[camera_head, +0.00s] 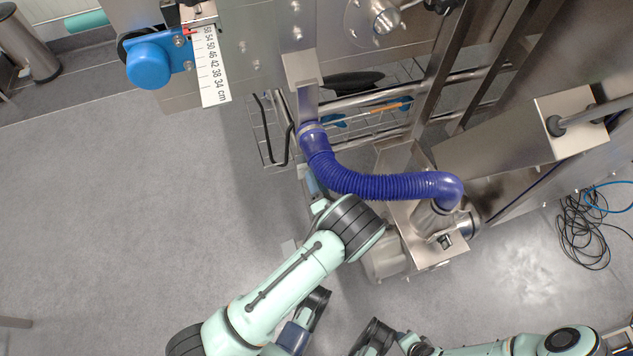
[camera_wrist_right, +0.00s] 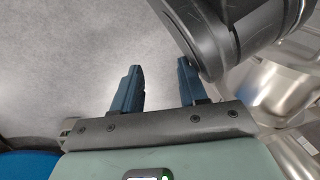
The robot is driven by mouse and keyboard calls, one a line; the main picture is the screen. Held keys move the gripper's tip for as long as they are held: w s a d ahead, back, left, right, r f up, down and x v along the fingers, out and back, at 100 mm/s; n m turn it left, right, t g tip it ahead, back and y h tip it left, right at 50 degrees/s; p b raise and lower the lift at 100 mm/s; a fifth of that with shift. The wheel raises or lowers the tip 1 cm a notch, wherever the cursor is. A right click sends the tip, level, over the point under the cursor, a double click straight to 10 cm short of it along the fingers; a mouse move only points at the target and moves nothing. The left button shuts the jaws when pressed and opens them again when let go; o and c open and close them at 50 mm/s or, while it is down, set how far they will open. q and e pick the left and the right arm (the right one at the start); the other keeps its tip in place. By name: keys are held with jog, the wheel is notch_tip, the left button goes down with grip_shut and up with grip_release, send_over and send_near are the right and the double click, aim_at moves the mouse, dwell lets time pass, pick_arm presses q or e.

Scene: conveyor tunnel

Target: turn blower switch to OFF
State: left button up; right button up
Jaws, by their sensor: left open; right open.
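The blower (camera_head: 388,258) stands low at the right of centre, a metal housing with a ribbed blue hose (camera_head: 385,187) running up to the machine. A small dark fitting (camera_head: 446,241) shows on its metal box; I cannot tell whether it is the blower switch or read any setting. My left gripper (camera_head: 310,184) is beside the lower left of the hose, partly hidden by its own wrist. It is open, and I cannot see it touching anything. In the right wrist view my right gripper (camera_wrist_right: 160,68) is open and empty, its two blue fingers apart over grey floor.
A wire rack (camera_head: 270,135) and metal frame bars lie just above the left gripper. A blue knob (camera_head: 148,66) and a white scale (camera_head: 210,65) are at upper left. Coiled cables (camera_head: 583,228) lie at right. The floor (camera_head: 130,215) at left is clear.

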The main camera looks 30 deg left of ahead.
pick_arm(q)
jog(key=shift+c, duration=0.3)
grip_shut()
pick_arm(e)
jog(key=w+r+t+p, duration=0.2)
jog(key=w+r, duration=0.2)
pick_arm(q)
jog(key=shift+n+p, duration=1.95)
jog(key=shift+n, duration=9.85)
pick_arm(e)
jog(key=s+a+r+g+y, duration=0.1)
jog(key=s+a+r+g, duration=0.1)
jog(key=s, duration=0.4)
jog(key=shift+s+a+r+n, duration=0.3)
jog(key=shift+a+r, duration=0.55)
pick_arm(q)
jog(key=shift+f, duration=0.1)
pick_arm(e)
jog(key=shift+g, duration=0.3)
